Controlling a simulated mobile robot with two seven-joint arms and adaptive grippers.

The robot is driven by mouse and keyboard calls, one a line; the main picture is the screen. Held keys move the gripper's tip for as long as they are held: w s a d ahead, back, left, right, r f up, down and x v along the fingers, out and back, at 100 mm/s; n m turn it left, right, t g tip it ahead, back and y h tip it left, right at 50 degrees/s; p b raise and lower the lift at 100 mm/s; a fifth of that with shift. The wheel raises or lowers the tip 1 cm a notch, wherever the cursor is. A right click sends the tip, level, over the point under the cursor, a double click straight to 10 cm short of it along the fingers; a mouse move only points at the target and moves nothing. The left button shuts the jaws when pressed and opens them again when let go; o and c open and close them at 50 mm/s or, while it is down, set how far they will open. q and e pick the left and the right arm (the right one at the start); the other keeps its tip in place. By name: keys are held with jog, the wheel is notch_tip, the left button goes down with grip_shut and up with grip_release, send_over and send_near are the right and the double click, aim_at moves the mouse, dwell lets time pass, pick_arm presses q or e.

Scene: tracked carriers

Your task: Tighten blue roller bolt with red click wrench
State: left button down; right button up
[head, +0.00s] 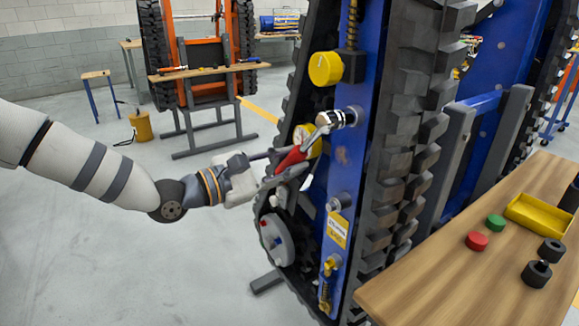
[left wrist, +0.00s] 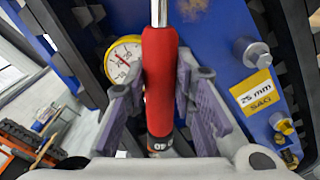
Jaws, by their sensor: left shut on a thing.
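My left gripper (head: 282,168) is shut around the red handle of the click wrench (head: 291,160). In the left wrist view the red handle (left wrist: 159,75) stands between the two grey fingers of the left gripper (left wrist: 160,95). The wrench slants up to the right, and its silver socket head (head: 331,119) is at a bolt (head: 354,114) on the blue frame of the tracked carrier (head: 345,155). The head looks to be on or against this bolt; how far it is seated I cannot tell. My right gripper does not show.
A yellow-rimmed dial gauge (left wrist: 122,58) is close behind my left gripper. A lower bolt (head: 338,202) and a yellow "25 mm SAG" label (left wrist: 257,92) are on the frame. Dark track pads (head: 400,150) flank it.

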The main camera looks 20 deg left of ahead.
pick_arm(q)
jog(key=shift+w+r, duration=0.1)
jog(key=shift+r, duration=0.05)
jog(key=shift+w+a+r+m, duration=0.25)
jog(key=shift+a+r+m, duration=0.15)
jog(key=shift+m, duration=0.2)
jog(key=shift+w+a+r+m, duration=0.25)
jog(key=shift+a+r+m, duration=0.1)
jog(key=shift+r+m, duration=0.25)
jog(key=shift+w+a+r+m, duration=0.3)
jog(key=shift+r+m, duration=0.2)
jog(key=shift+m, duration=0.1)
